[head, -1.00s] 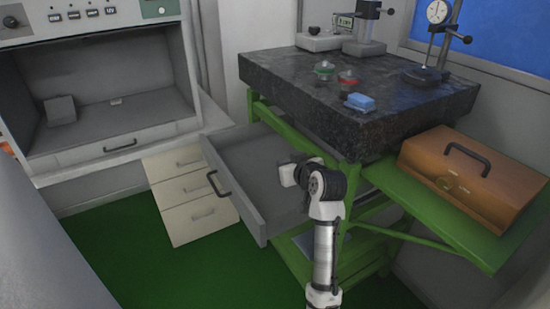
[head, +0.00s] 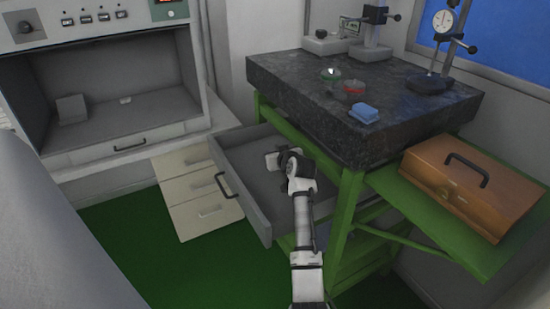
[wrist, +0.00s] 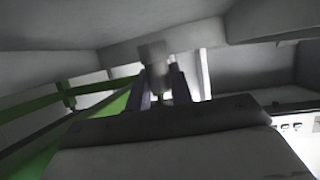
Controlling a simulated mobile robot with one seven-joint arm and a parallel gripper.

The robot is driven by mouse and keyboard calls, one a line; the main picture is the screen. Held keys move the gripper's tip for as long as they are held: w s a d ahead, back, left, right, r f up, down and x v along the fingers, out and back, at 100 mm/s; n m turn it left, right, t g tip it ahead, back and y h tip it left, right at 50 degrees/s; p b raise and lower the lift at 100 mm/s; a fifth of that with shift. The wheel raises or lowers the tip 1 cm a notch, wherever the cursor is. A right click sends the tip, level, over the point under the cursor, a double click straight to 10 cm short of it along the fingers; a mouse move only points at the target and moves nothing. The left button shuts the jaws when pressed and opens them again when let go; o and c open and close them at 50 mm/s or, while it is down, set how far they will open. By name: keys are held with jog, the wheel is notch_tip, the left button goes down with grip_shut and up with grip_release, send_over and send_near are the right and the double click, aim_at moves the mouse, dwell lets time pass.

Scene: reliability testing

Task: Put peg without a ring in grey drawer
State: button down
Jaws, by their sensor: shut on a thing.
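The grey drawer (head: 229,200) is pulled open under the dark stone-topped bench, its black handle facing left. My gripper (head: 270,161) is over or inside the drawer; its fingertips are hard to make out in the head view. In the wrist view, my gripper (wrist: 160,88) is shut on a pale, blurred cylindrical peg (wrist: 154,52), with grey drawer-like walls around it. I cannot see a ring on this peg. On the bench top stand a green-ringed piece (head: 331,74) and a red-ringed piece (head: 354,87).
A blue block (head: 363,113) and gauge stands (head: 436,70) are on the stone bench top (head: 300,85), whose edge overhangs the drawer's right side. An orange toolbox (head: 470,190) sits on a green shelf at right. Cream drawers (head: 195,190) stand left of the drawer.

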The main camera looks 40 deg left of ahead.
notch_tip(320, 180, down, 2)
jog(key=shift+f, duration=0.15)
jog(key=shift+f+b, duration=0.4)
jog(key=shift+f, duration=0.3)
jog(key=c, duration=1.2)
grip_release()
jog(key=shift+c, duration=0.2)
